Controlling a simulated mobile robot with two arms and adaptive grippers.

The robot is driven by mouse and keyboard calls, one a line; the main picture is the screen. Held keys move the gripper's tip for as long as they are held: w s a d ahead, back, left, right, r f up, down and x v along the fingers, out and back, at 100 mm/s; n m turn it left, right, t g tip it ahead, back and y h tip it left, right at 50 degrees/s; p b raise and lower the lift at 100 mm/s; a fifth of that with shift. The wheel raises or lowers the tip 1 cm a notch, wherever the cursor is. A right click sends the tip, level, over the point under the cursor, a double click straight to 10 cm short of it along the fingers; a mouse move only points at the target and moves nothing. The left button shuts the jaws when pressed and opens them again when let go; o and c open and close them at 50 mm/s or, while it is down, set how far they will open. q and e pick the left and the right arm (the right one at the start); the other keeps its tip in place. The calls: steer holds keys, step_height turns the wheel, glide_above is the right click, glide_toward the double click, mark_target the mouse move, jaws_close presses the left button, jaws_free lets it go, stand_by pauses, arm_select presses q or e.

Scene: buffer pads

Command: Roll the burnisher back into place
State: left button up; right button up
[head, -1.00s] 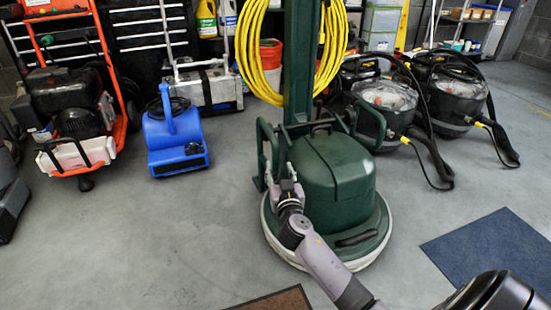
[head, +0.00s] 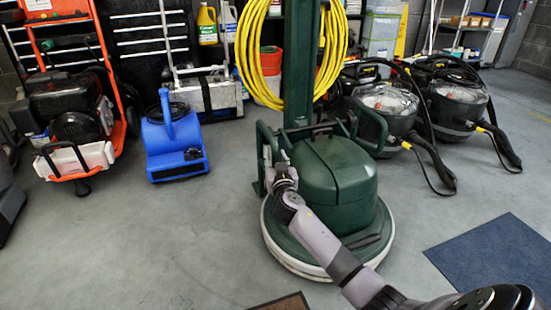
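The burnisher (head: 340,180) is a dark green floor machine with a round base, a pale skirt and a tall green column. A coil of yellow cord (head: 246,55) hangs on the column. It stands upright on the floor in the middle of the head view. My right arm reaches in from the lower right. My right gripper (head: 279,172) is at the green side frame on the left of the burnisher's housing and appears shut on it; the fingertips are small and partly hidden against the frame. My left gripper is out of view.
A blue blower (head: 172,145) and an orange-framed machine (head: 75,125) stand at the left. Two black vacuums (head: 390,105) with hoses stand behind right. A blue mat (head: 500,255) and a brown mat (head: 285,303) lie in front. Grey floor at left is clear.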

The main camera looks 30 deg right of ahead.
jaws_close()
stand_by(0.5)
